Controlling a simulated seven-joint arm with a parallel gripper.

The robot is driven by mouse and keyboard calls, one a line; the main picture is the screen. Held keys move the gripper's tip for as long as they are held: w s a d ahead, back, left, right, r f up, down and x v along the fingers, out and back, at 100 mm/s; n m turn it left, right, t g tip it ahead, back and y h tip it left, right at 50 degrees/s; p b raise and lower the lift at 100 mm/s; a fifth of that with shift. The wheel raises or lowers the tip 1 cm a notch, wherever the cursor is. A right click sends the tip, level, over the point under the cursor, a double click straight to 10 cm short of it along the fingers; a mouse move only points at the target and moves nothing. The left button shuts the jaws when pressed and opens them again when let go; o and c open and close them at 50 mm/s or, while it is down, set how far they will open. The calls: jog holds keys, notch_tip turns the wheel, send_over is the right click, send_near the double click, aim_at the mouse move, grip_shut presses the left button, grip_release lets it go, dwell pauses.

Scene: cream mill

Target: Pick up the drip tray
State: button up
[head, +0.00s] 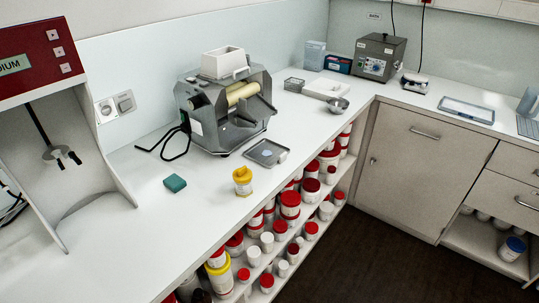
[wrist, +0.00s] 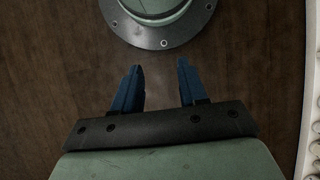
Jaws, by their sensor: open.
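The drip tray (head: 256,158) is a small flat grey tray with a raised rim and a short tab on its right. It lies on the white counter in front of the grey roller mill (head: 205,128), with a pale bluish patch on its floor. My gripper (wrist: 160,84) shows only in the wrist view. Its two blue fingers are apart with nothing between them, over dark wood floor. The tray is not in the wrist view, and my gripper is not in the head view, so it is away from the tray.
A teal block (head: 175,183) lies to the left. A red-topped machine (head: 40,60) stands far left. Shelves below the counter hold several red-lidded tubs (head: 290,204). Dark floor (head: 375,245) is open in front.

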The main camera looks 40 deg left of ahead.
jog(key=w+a+r+t, duration=0.1)
jog(key=w+r+t, duration=0.1)
jog(key=w+r, duration=0.75)
jog(key=w+a+r+t, duration=0.2)
jog(key=w+r, duration=0.3)
jog(key=w, duration=0.9)
jog(key=w+a+r+t, duration=0.2)
jog(key=w+a+r, duration=1)
jog(key=w+a, duration=0.15)
jog(key=w+a+r, duration=0.2)
jog(key=a+r, duration=0.7)
jog(key=a, duration=0.4)
jog(key=w+a+r, duration=0.2)
jog(key=a+r, duration=0.6)
jog(key=a, duration=0.4)
jog(key=s+a+r, duration=0.4)
jog(key=a+r, duration=0.6)
jog(key=a, duration=0.1)
jog(key=s+a+r, duration=0.4)
jog(key=a+r, duration=0.6)
jog(key=a, duration=0.1)
send_over(283, 154)
notch_tip(283, 154, down, 9)
jog(key=shift+f, duration=2.55)
